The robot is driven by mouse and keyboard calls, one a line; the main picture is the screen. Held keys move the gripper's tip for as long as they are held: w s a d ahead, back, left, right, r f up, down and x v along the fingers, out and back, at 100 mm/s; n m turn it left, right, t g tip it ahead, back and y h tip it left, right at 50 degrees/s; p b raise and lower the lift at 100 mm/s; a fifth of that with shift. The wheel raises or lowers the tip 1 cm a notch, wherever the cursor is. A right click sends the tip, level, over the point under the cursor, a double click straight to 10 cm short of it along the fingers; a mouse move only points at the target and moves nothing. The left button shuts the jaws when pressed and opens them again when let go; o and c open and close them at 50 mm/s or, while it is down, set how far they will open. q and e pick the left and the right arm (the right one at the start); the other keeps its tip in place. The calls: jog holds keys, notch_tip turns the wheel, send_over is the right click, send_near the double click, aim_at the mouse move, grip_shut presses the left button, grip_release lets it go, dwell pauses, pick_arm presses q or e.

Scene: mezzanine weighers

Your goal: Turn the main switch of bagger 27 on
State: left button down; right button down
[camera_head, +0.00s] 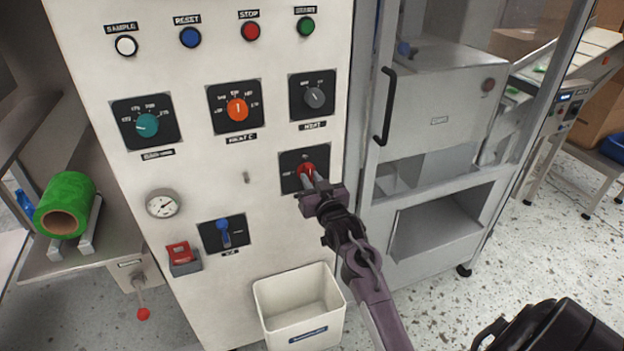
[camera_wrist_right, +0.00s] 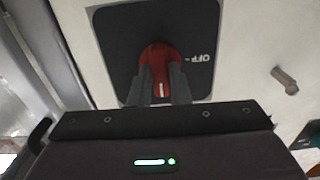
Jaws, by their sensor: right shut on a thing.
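The main switch is a red rotary knob (camera_head: 306,169) on a black square plate (camera_head: 291,184), on the white panel of the bagger (camera_head: 200,60). My right gripper (camera_head: 309,178) reaches up from the lower right and is shut on the red knob. In the right wrist view the red knob (camera_wrist_right: 160,62) sits between the two dark fingers (camera_wrist_right: 162,85), with a white mark on it. My left gripper is not in view.
Other knobs sit close by: teal (camera_head: 147,124), orange (camera_head: 237,109), grey (camera_head: 315,97) and a blue one (camera_head: 225,233). A white bin (camera_head: 298,306) stands below. A cabinet with a black handle (camera_head: 386,106) is on the right. A small peg (camera_wrist_right: 285,80) sticks out beside the switch.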

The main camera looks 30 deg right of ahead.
jog(key=c, duration=1.4)
grip_release()
jog(key=shift+o, duration=0.2)
jog(key=b+v, duration=0.1)
jog(key=v, duration=0.6)
jog(key=shift+s+a, duration=0.15)
jog(key=shift+s, duration=0.25)
